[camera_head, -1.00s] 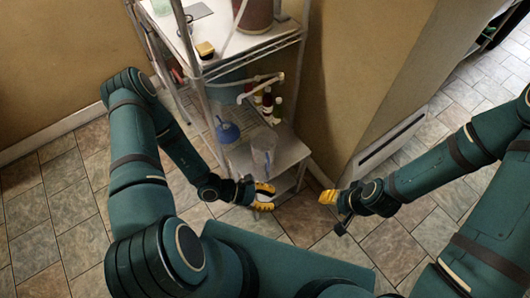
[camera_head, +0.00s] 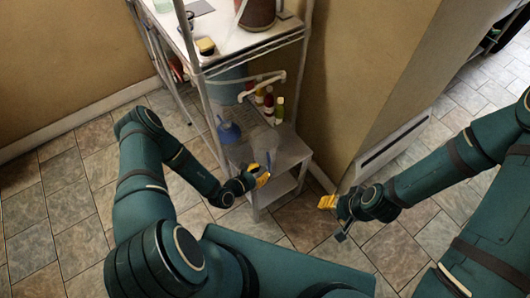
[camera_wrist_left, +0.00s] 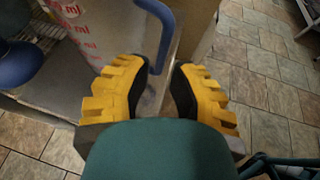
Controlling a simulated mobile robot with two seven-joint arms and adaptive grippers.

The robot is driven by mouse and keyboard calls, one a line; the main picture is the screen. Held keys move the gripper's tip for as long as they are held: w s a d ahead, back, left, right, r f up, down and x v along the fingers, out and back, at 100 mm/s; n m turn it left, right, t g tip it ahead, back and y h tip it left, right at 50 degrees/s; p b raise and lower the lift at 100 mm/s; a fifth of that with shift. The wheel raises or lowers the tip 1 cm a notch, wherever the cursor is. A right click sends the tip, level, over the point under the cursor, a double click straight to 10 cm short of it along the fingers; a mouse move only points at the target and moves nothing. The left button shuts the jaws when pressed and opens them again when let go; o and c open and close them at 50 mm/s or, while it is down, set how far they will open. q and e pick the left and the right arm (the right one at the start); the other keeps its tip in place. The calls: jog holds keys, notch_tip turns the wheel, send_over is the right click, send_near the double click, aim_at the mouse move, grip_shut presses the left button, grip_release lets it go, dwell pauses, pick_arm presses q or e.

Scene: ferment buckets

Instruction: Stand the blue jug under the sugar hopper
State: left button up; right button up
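A clear jug (camera_head: 263,142) stands on the lower grey shelf. In the left wrist view the jug (camera_wrist_left: 95,30) shows red ml marks and a blue handle (camera_wrist_left: 166,30). My left gripper (camera_head: 262,178) is at the shelf's front edge, just in front of the jug. In the left wrist view the left gripper (camera_wrist_left: 157,95) is open, with the handle's lower end ahead of the gap between its fingers. A blue rounded vessel (camera_head: 229,132) stands left of the jug. I cannot tell which thing is the sugar hopper. My right gripper (camera_head: 327,202) hangs over the floor, its opening unclear.
Several small bottles (camera_head: 268,100) stand behind the jug. A white pipe (camera_head: 262,80) crosses above them. The upper white shelf (camera_head: 230,38) carries a brown container (camera_head: 257,12) and a yellow-and-black item (camera_head: 206,46). Metal posts flank the shelf. The tiled floor in front is clear.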

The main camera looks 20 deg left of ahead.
aim_at(269, 171)
pick_arm(q)
jog(key=b+x, duration=0.1)
jog(key=x, duration=0.1)
jog(key=f+b+x, duration=0.1)
jog(key=x, duration=0.2)
jog(key=shift+d+f, duration=0.1)
jog(key=shift+d, duration=0.05)
grip_shut()
